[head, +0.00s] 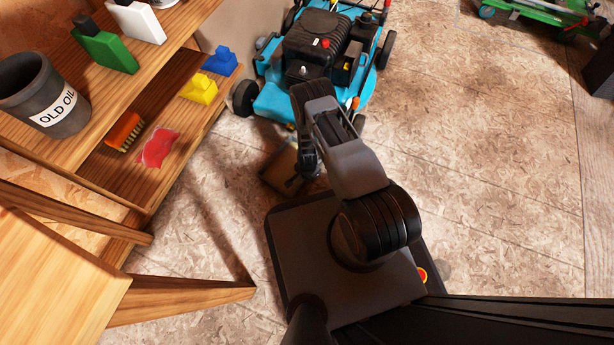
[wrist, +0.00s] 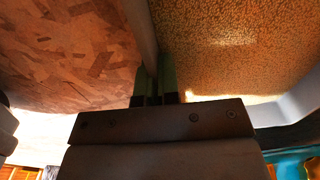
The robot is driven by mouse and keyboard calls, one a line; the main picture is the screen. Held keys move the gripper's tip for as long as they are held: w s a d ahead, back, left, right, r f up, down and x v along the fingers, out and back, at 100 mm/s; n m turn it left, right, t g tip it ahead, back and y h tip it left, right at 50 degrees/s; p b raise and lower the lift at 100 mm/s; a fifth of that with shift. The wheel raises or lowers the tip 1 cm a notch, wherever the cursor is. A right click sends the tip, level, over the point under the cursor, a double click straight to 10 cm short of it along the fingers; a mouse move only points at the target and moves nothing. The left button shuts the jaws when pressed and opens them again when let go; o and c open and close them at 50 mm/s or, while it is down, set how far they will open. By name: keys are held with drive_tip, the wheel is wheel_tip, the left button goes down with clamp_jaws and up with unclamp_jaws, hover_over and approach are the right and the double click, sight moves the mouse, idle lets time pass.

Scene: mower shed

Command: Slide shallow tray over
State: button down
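The shallow tray (head: 278,172) lies on the floor in front of the blue mower, a small brownish square partly hidden behind my arm. My gripper (head: 302,180) is low at the tray's right side in the head view. In the wrist view, the green-padded fingers (wrist: 154,84) stand close on either side of a thin upright tray wall (wrist: 138,28). The wall fills the space between them, so the gripper looks shut on it. A speckled yellow-brown surface (wrist: 230,60) lies to the right of that wall.
The blue mower (head: 272,98) stands just beyond the tray. A wooden shelf (head: 150,185) with bottles, a brush (head: 124,132) and an OLD OIL pot (head: 48,98) is on the left. A wooden leg (head: 180,296) juts out lower left. Floor (head: 480,150) is clear on the right.

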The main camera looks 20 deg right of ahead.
drive_tip(key=c, duration=1.3)
unclamp_jaws()
drive_tip(key=shift+o, duration=0.2)
drive_tip(key=shift+r, duration=0.1)
wheel_tip(320, 180, up, 14)
drive_tip(key=p, duration=0.7)
drive_tip(key=shift+f+p, duration=0.2)
drive_tip(key=shift+p, duration=0.2)
drive_tip(key=shift+w, duration=0.1)
